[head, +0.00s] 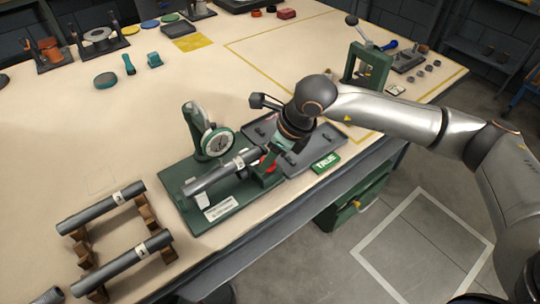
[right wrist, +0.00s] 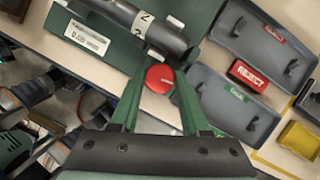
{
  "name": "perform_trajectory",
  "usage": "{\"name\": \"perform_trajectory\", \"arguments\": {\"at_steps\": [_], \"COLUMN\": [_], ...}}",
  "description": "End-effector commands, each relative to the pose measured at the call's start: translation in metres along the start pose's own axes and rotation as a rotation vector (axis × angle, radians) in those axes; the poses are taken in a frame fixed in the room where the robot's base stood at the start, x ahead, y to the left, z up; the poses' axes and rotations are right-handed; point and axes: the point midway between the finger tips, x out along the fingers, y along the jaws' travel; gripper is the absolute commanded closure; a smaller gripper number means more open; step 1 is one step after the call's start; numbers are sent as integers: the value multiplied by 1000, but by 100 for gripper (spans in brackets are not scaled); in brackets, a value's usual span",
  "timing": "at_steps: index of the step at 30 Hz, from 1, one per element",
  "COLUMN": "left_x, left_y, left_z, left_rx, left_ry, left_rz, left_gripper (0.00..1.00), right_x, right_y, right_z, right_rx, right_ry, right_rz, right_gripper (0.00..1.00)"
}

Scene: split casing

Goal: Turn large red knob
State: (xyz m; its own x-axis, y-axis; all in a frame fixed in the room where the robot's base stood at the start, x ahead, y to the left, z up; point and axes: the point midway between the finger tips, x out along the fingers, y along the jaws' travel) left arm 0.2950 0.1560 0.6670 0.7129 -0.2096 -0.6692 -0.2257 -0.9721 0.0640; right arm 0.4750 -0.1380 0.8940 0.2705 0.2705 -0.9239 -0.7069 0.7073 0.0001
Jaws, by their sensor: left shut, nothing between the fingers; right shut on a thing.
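The large red knob (right wrist: 160,79) sits between the green fingertips of my right gripper (right wrist: 157,83) in the right wrist view, its round face showing. In the head view only a bit of the red knob (head: 267,162) shows beside my right gripper (head: 272,158), which comes in from the right and hides most of it. My right gripper is shut on the knob. The knob is at the right end of a green fixture (head: 182,172) that bears a dial gauge (head: 217,141) and a grey shaft (head: 220,175). My left gripper is not in view.
Two grey shafts (head: 100,208) lie on brown stands at the lower left. The right wrist view shows a red REJECT sign (right wrist: 248,75).

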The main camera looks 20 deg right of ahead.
Motion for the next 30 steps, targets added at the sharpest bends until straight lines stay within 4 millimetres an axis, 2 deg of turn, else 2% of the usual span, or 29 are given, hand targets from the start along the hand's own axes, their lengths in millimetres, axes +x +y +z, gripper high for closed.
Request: {"name": "perform_trajectory", "arguments": {"at_steps": [11, 16, 25, 30], "left_x": [7, 15, 33, 39], "left_y": [3, 8, 21, 20], "left_z": [13, 20, 13, 16], "left_rx": [-2, -3, 9, 15], "left_ry": [-14, -23, 0, 8], "left_rz": [8, 22, 57, 58], "left_gripper": [100, 100, 100, 100], "right_x": [2, 4, 4, 3], "right_y": [1, 2, 3, 4], "right_z": [0, 0, 0, 1], "right_rx": [86, 197, 435, 554], "right_ry": [-3, -4, -5, -5], "right_rz": [-36, -82, -182, -231], "right_gripper": [100, 100, 100, 100]}}
